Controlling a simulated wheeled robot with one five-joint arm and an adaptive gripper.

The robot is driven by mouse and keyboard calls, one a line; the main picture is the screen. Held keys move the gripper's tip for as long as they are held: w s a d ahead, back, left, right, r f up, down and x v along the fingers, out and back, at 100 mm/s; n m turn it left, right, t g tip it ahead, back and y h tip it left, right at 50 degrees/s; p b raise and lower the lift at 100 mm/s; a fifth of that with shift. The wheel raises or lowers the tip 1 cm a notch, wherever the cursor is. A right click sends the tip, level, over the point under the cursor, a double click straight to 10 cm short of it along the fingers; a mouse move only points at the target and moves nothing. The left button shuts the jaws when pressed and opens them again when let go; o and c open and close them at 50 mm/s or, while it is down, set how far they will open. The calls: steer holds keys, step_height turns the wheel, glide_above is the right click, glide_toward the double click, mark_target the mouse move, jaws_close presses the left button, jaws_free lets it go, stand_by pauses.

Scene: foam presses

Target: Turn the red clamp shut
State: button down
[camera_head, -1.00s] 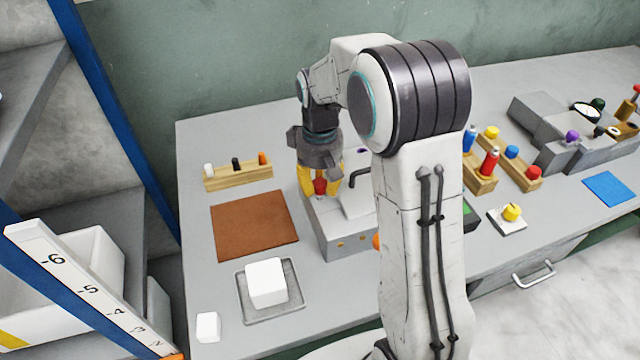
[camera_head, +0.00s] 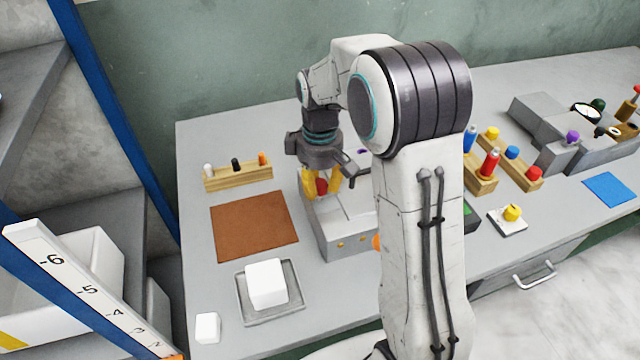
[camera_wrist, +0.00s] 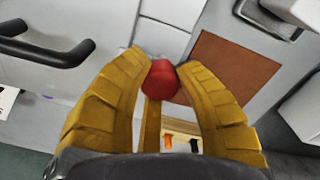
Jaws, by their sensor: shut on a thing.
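The part of the clamp below the knob is hidden, and so is much of the press behind my arm.
A black bar handle (camera_wrist: 45,45) is close beside the fingers. A brown mat (camera_head: 254,226) and a tray (camera_head: 243,300) with a white block (camera_head: 267,283) lie left of the press. A wooden rack (camera_head: 238,178) with small pegs stands behind the mat.

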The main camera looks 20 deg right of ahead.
mark_target(320, 183)
steer(key=c, duration=0.9)
jaws_free()
steer(key=shift+o, duration=0.2)
step_height(320, 183, up, 12)
stand_by(0.3)
